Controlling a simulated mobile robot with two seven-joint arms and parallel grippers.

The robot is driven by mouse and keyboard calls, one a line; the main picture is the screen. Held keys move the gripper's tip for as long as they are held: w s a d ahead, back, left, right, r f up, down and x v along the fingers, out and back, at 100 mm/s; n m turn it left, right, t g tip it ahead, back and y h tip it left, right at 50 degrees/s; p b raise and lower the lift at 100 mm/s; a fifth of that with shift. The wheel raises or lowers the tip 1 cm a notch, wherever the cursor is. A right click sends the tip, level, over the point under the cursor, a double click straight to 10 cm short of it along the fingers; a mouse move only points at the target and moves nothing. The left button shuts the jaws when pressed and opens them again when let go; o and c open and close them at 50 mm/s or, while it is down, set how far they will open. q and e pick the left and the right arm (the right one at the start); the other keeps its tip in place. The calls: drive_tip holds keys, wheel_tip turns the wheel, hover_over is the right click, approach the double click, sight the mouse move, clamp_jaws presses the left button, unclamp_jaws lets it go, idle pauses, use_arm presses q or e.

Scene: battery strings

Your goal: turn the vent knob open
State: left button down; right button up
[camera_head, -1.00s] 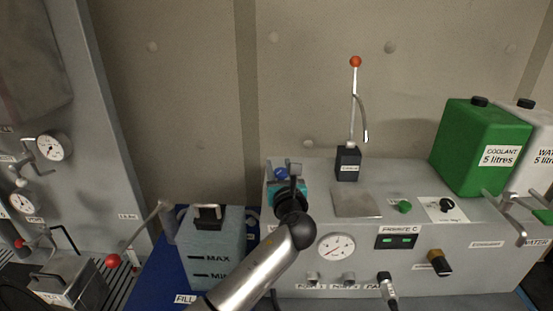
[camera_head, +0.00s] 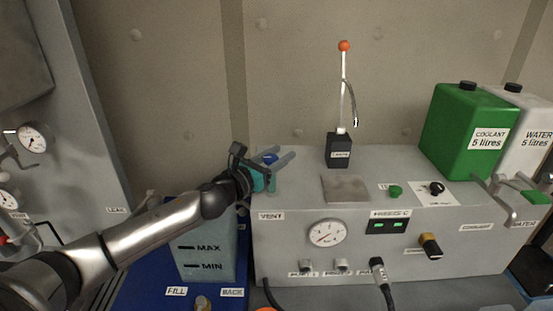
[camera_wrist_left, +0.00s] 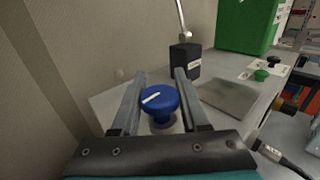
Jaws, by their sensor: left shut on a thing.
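The vent knob (camera_head: 270,158) is a round blue knob on the left end of the grey cabinet's top, above the VENT label (camera_head: 270,216). It also shows in the left wrist view (camera_wrist_left: 160,104), with a white mark on its top pointing toward the left finger. My left gripper (camera_head: 284,157) reaches it from the left, with its fingers roughly level and pointing right. In the left wrist view, its two grey fingers (camera_wrist_left: 160,75) lie on either side of the knob and are shut on it. My right gripper is in neither view.
A black lever base (camera_head: 339,150) with an orange-tipped rod stands behind and right of the knob. A flat metal plate (camera_head: 345,188) lies on the cabinet top. Green (camera_head: 462,130) and white (camera_head: 528,125) canisters stand at right. A MAX/MIN tank (camera_head: 208,250) is below my arm.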

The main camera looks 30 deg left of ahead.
sight(271, 162)
use_arm(q)
drive_tip(key=shift+d+m+h+b, duration=0.1)
drive_tip(key=shift+m+h+b, duration=0.4)
drive_tip(key=shift+h, duration=0.4)
drive_tip(key=shift+c, duration=2.1)
unclamp_jaws()
drive_tip(key=shift+s, duration=0.1)
drive_tip(key=shift+b+v, duration=0.5)
drive_tip(key=shift+v, duration=0.95)
drive_tip(key=shift+b+v, duration=0.6)
drive_tip(key=shift+v, duration=1.55)
drive_tip(key=v, duration=0.8)
drive_tip(key=shift+r, duration=0.25)
